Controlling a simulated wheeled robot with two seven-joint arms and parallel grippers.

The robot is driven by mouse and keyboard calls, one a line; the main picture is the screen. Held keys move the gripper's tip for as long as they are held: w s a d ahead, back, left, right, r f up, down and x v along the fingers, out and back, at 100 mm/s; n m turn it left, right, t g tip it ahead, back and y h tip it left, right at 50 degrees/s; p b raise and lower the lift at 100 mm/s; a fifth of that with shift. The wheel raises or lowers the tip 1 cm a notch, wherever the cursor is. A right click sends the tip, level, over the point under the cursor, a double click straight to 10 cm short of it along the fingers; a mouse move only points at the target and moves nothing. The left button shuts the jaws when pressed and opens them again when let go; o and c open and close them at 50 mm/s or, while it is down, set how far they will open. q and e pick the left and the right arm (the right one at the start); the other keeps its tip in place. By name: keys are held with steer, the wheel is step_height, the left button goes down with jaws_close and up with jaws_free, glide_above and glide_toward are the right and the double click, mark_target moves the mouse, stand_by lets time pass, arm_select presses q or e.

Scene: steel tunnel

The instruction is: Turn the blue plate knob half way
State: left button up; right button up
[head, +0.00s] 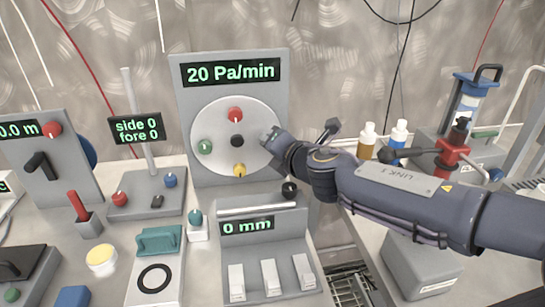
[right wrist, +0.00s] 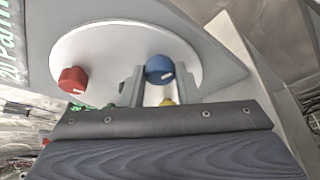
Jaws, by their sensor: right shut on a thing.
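The round white plate (head: 215,165) stands upright on a grey panel under a "20 Pa/min" display (head: 231,72). It carries a red knob (head: 235,115), a green knob (head: 205,147), a yellow knob (head: 239,170) and a black centre piece (head: 237,141). My right gripper (head: 270,137) is at the plate's right edge and hides the blue knob in the head view. In the right wrist view the blue plate knob (right wrist: 159,68), with a white mark, sits between the two fingers of my gripper (right wrist: 161,82), which is shut on it. My left gripper is not in view.
Bottles (head: 367,140) and a red-handled valve (head: 452,150) are right, behind my right arm.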

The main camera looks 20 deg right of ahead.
stand_by(0.3)
steer(key=o, duration=1)
steer(key=shift+c, duration=0.2)
steer(key=p+v, duration=0.3)
steer(key=v, duration=0.4)
steer(key=shift+s, duration=0.4)
